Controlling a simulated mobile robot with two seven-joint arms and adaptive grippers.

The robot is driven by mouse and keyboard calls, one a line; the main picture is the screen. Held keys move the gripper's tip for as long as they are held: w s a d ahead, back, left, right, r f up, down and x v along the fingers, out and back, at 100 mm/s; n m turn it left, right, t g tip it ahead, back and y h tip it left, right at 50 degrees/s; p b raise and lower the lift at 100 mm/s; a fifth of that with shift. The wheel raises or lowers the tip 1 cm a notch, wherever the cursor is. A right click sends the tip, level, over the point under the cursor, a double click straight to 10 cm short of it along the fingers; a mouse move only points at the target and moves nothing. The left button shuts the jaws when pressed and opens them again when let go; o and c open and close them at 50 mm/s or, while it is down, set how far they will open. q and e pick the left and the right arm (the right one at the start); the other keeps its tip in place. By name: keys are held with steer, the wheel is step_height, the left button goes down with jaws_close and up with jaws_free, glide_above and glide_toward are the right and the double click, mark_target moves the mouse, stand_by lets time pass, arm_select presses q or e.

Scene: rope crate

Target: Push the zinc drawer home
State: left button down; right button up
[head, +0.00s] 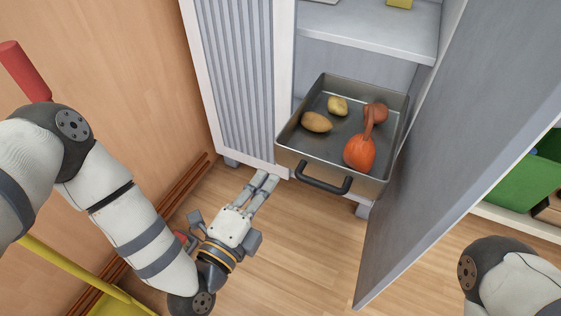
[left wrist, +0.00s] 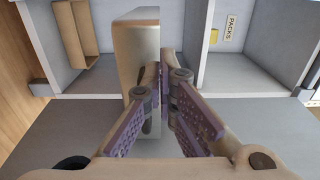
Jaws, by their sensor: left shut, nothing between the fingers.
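The zinc drawer (head: 330,170) is a grey metal tray-like drawer that juts out of the white cabinet in the head view. It has a dark bar handle (head: 323,180) on its front. My left gripper (head: 266,178) is shut and empty, left of the handle and apart from it, in front of the ribbed panel's lower edge. In the left wrist view its fingers (left wrist: 164,62) are together before a pale upright slab (left wrist: 135,55); I cannot tell what that slab is. My right gripper is out of view.
Potatoes (head: 317,122), an orange gourd (head: 360,153) and a reddish-brown item lie in the drawer. A grey door (head: 430,130) stands open close on its right. The ribbed white panel (head: 240,75) is on the left. Wooden floor (head: 300,250) in front is clear.

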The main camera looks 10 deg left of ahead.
mark_target(287, 149)
arm_select(q)
steer(key=x, duration=0.2)
steer(key=b+x, duration=0.1)
steer(key=x, duration=0.1)
steer(key=b+x, duration=0.1)
steer(key=x, duration=0.1)
steer(key=shift+w+f, duration=0.2)
steer(key=shift+f, duration=0.05)
steer(key=shift+w+d+r, duration=0.2)
steer(key=shift+w, duration=0.3)
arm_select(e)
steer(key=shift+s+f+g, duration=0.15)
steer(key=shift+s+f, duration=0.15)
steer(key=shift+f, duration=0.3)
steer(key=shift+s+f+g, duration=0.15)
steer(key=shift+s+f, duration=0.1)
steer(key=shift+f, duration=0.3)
arm_select(q)
steer(key=shift+r, duration=0.1)
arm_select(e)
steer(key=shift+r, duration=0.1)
